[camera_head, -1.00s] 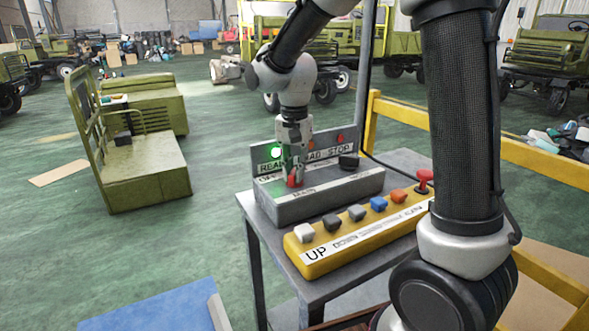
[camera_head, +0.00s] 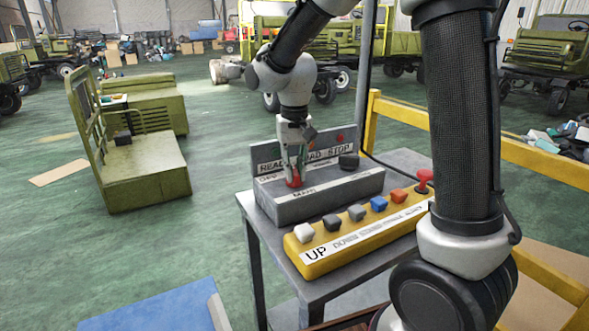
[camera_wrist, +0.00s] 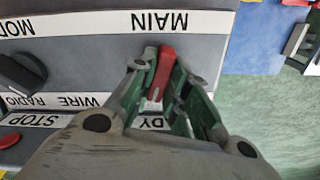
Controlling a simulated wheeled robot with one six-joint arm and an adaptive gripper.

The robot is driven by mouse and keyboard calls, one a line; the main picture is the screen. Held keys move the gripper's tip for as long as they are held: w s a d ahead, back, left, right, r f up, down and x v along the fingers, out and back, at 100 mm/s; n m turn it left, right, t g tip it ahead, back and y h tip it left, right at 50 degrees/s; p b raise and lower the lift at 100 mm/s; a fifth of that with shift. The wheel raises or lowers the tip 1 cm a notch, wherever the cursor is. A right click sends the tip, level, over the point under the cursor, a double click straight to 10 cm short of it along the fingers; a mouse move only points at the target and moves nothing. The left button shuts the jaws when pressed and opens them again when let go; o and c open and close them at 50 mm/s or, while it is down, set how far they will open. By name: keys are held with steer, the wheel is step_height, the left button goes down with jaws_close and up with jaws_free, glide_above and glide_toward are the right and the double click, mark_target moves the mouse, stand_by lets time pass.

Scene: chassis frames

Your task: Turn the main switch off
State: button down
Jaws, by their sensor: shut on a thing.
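The main switch is a red handle (camera_wrist: 163,72) on a grey control box (camera_head: 325,197), beside the label "MAIN" in the wrist view. In the head view the red handle (camera_head: 294,181) shows low between my fingers. My gripper (camera_wrist: 162,78) is shut on the red handle, with a fingertip on each side of it. The handle's base is partly hidden by the fingers. The upright panel (camera_head: 262,154) behind carries the words "LOAD" and "STOP", partly covered by my gripper. No lit lamp shows there.
A black knob (camera_head: 348,160) sits to the right on the same box. A yellow button box (camera_head: 318,262) with several coloured buttons lies in front, on the grey table (camera_head: 407,160). A yellow rail (camera_head: 400,111) runs behind the table.

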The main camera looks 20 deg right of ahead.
mark_target(294, 170)
steer(key=n, duration=0.6)
steer(key=shift+n, duration=0.3)
steer(key=n, duration=0.5)
steer(key=shift+n, duration=0.3)
steer(key=c, duration=1.4)
jaws_free()
step_height(294, 170, up, 12)
